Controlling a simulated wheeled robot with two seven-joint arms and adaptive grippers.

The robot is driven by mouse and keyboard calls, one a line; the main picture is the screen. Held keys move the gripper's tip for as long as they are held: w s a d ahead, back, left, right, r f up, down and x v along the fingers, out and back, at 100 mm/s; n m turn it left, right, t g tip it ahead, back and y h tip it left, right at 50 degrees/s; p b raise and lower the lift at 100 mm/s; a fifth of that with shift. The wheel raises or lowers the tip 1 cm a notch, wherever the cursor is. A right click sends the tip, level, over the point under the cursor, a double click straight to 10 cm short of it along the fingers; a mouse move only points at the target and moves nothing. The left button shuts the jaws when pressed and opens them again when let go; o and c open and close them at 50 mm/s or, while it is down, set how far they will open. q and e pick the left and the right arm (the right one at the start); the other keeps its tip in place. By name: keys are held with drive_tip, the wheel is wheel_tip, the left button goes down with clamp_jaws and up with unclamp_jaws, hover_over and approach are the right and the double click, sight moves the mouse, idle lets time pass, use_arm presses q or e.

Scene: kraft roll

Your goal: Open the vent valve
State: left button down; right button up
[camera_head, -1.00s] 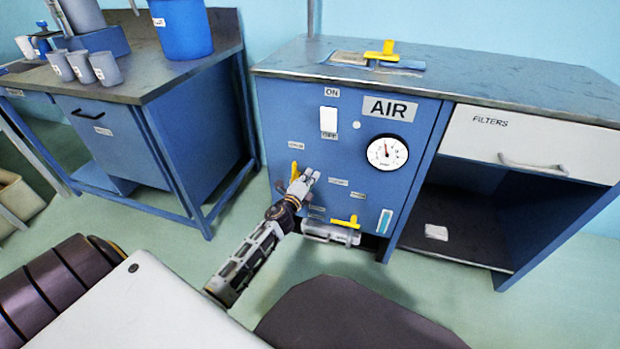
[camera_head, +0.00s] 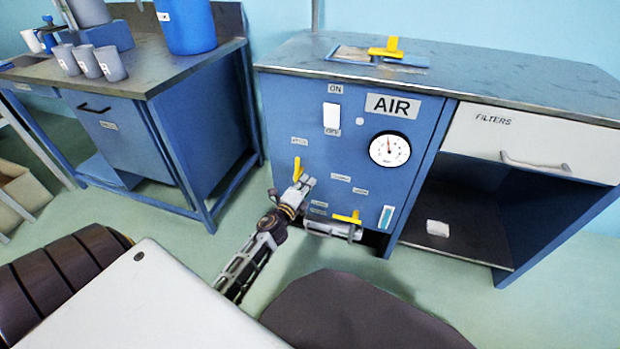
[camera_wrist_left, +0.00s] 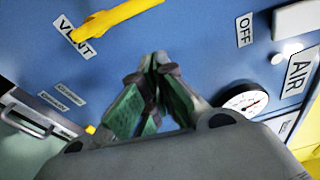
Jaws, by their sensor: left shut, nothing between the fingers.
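The vent valve's yellow handle (camera_head: 296,168) stands roughly upright on the blue front panel, under a small label, in the head view. In the left wrist view the yellow handle (camera_wrist_left: 122,14) crosses the upper left, partly over the VENT label (camera_wrist_left: 74,36). My left gripper (camera_head: 308,181) is just below and to the right of the handle in the head view. In the left wrist view its fingertips (camera_wrist_left: 158,62) are together, with nothing between them, apart from the handle. My right gripper is not in view.
The panel carries a white ON/OFF switch (camera_head: 332,116), a round gauge (camera_head: 389,149) and a lower yellow valve handle (camera_head: 347,217) close to my left gripper. Another yellow handle (camera_head: 386,47) is on the cabinet top. A blue bench (camera_head: 205,125) stands left, with open floor between.

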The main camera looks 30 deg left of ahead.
use_arm(q)
drive_tip(key=s, duration=0.3)
drive_tip(key=shift+s+d, duration=0.2)
drive_tip(key=shift+s, duration=0.2)
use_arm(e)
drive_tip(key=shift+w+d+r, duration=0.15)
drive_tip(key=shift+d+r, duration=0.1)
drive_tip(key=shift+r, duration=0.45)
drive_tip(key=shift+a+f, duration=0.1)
